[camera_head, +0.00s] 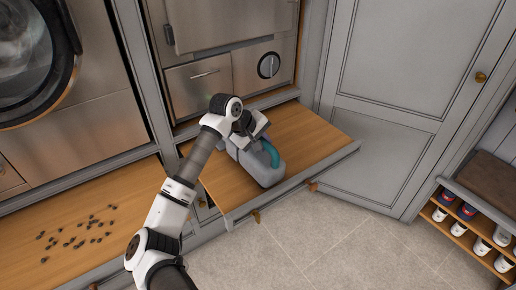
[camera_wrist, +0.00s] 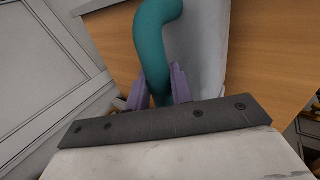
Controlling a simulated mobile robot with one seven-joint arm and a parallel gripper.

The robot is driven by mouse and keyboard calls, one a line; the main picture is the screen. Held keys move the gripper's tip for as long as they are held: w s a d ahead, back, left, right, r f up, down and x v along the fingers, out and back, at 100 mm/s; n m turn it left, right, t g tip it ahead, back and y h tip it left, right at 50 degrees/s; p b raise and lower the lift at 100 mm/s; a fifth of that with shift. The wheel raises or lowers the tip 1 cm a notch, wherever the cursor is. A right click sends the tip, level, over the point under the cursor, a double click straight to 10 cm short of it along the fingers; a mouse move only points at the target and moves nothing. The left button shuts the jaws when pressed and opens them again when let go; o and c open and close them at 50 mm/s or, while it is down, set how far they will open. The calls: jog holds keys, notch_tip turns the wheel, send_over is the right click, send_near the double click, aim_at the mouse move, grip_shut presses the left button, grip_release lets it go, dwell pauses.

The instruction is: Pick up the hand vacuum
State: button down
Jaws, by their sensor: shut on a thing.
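The hand vacuum (camera_head: 262,168) is a grey, rounded body with a teal curved handle. It rests on a pulled-out wooden shelf (camera_head: 318,133) below the steel appliance. My gripper (camera_head: 262,140) reaches over it from the left and above. In the wrist view the teal handle (camera_wrist: 158,45) runs down between the two purple fingers of my gripper (camera_wrist: 160,88), which are shut on it. Part of the vacuum's grey body (camera_wrist: 205,35) shows beside the handle. In the head view my wrist hides the vacuum's upper left part.
Dark crumbs (camera_head: 75,235) are scattered on the wooden surface (camera_head: 35,217) at left. A grey cabinet door (camera_head: 400,85) stands right of the shelf. A shoe rack (camera_head: 470,225) with several shoes is at far right. The tiled floor (camera_head: 330,240) in front is clear.

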jog(key=shift+r, duration=0.2)
notch_tip(320, 180, up, 20)
jog(key=b, duration=0.4)
jog(key=shift+a+f, duration=0.1)
jog(key=shift+f, duration=0.05)
dwell(0.3)
